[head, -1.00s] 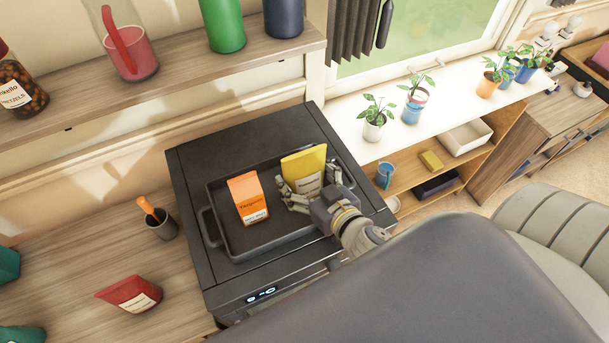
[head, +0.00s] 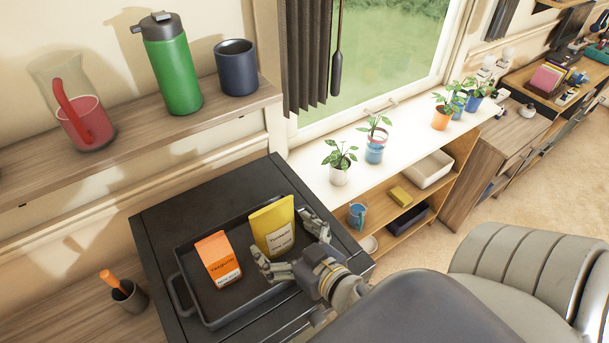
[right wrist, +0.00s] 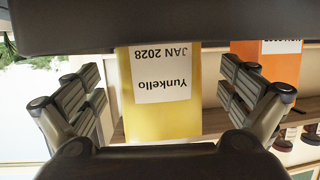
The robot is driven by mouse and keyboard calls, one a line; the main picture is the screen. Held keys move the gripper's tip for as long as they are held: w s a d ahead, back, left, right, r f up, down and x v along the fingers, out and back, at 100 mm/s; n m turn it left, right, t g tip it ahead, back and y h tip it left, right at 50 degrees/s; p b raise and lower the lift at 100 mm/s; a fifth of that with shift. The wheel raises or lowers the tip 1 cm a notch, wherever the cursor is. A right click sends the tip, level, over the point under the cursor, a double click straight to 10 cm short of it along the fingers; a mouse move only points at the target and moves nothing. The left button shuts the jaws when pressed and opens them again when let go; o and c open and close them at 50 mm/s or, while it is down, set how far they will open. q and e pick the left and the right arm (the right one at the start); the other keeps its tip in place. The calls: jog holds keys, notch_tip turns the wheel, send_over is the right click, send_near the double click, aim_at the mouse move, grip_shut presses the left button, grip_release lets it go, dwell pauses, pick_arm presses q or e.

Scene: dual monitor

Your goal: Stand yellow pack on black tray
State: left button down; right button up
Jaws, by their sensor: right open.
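The yellow pack (head: 271,227) stands upright on the black tray (head: 193,268), with its white label facing me. My right gripper (head: 290,246) is open at the near side of the pack, with one finger on each side of it. In the right wrist view the yellow pack (right wrist: 162,95) is between the spread fingers of the right gripper (right wrist: 165,98), with gaps on both sides. The pack's lower edge is partly hidden by the gripper in the head view. My left gripper is not in view.
An orange pack (head: 218,260) stands on the tray, left of the yellow pack. The tray rests on a black appliance (head: 160,222). A dark cup with an orange-handled item (head: 129,297) is at left. A white shelf with potted plants (head: 340,162) is to the right.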

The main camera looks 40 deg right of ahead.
jog(key=b+v, duration=0.1)
jog(key=v, duration=0.4)
jog(key=shift+s+f+b, duration=0.15)
jog(key=shift+b, duration=0.2)
pick_arm(q)
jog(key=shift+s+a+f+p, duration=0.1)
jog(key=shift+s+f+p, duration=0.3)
jog(key=shift+p, duration=0.3)
pick_arm(e)
jog(key=shift+r+v, duration=0.25)
jog(key=shift+v, duration=1.55)
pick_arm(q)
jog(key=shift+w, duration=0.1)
pick_arm(e)
jog(key=shift+a, duration=0.1)
